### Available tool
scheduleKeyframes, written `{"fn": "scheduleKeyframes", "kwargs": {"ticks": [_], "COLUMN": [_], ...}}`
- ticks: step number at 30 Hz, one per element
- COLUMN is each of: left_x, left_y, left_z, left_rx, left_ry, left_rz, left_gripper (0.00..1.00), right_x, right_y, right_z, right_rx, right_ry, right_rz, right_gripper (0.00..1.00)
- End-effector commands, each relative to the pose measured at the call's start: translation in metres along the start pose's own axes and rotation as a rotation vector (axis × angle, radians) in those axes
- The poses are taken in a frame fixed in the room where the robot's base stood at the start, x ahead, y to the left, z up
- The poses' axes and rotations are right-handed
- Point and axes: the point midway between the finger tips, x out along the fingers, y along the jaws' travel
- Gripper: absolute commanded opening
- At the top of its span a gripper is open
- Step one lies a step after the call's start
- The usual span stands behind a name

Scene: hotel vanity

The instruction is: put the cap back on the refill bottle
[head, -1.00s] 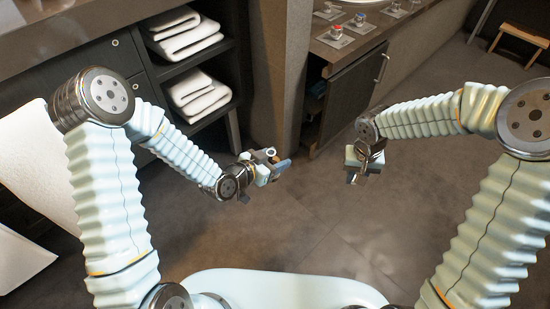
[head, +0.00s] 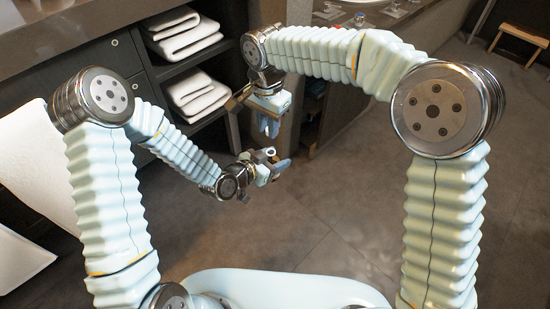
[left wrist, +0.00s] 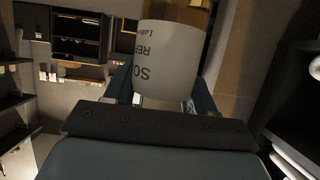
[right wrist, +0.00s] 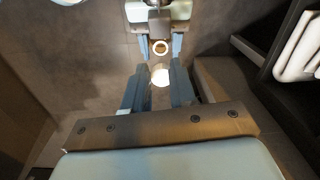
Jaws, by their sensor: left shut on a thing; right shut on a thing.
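The refill bottle (left wrist: 165,62) is white with dark lettering, and my left gripper (head: 278,164) is shut around it. In the right wrist view its open round mouth (right wrist: 161,47) faces the camera between the left gripper's blue fingers. My right gripper (head: 268,130) points down above the left one in the head view. In the right wrist view the right gripper (right wrist: 158,82) is shut on the white cap (right wrist: 160,76), mostly hidden between its fingers. The cap is apart from the bottle mouth. How far apart in height I cannot tell.
Shelves with folded white towels (head: 195,92) stand behind at the left. A dark cabinet and counter (head: 400,28) lie behind my right arm. A wooden stool (head: 522,40) is at the far right. The floor (head: 330,215) in front is clear.

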Motion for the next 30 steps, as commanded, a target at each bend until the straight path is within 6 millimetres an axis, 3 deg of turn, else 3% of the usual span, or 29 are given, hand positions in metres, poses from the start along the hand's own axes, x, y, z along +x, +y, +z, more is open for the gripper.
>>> {"fn": "scheduleKeyframes", "kwargs": {"ticks": [13,24,30], "left_x": [0.0,0.0,0.0], "left_y": [0.0,0.0,0.0], "left_z": [0.0,0.0,0.0], "left_rx": [0.0,0.0,0.0], "left_ry": [0.001,0.001,0.001], "left_rz": [0.0,0.0,0.0], "left_gripper": [0.0,0.0,0.0], "right_x": [0.003,0.034,0.04], "right_y": [0.0,0.001,0.001], "right_z": [0.0,0.0,0.0], "right_rx": [0.0,-0.001,0.0], "right_ry": [0.0,-0.001,0.0], "right_rz": [0.0,0.001,-0.001], "right_gripper": [0.0,0.0,0.0]}}
